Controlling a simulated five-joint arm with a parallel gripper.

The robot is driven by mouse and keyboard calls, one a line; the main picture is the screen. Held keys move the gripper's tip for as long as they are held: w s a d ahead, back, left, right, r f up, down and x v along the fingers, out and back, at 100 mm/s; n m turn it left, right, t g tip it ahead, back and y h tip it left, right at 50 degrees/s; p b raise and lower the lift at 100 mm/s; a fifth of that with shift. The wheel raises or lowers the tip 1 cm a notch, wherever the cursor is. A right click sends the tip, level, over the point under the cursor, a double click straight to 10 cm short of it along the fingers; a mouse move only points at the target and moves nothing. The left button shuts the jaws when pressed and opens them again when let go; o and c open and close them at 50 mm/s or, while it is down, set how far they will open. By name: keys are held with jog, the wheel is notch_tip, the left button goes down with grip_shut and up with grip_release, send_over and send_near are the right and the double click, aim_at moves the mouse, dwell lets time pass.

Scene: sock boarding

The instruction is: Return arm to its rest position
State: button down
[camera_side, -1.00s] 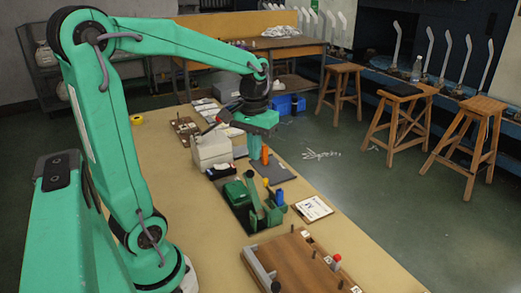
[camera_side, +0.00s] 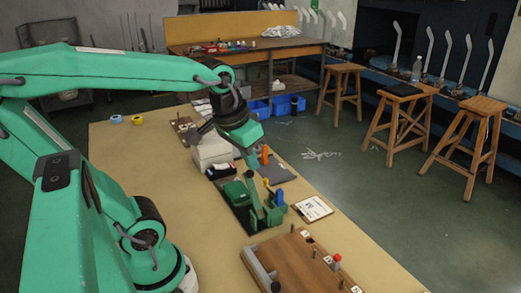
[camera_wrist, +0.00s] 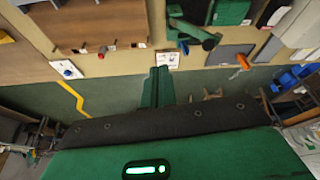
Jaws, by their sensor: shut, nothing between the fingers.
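My gripper (camera_side: 254,163) is in the side view, above the tan worktable (camera_side: 150,190), near the white boxes (camera_side: 211,152) and the orange cylinder (camera_side: 265,154). It tilts down and to the right. My green arm is folded back to the left, with its forearm roughly level. In the wrist view my gripper fingers (camera_wrist: 158,84) are shut together and hold nothing. They point towards a white card (camera_wrist: 167,59) at the table edge.
A wooden board with pegs (camera_side: 300,265) lies at the table's near end. Two tape rolls (camera_side: 116,119) sit at the far left. Stools (camera_side: 400,120) stand right on open floor.

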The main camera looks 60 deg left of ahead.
jog(key=shift+s+d+m+t, duration=0.9)
jog(key=shift+s+d+m, duration=0.1)
jog(key=shift+s+d, duration=0.35)
dwell(0.6)
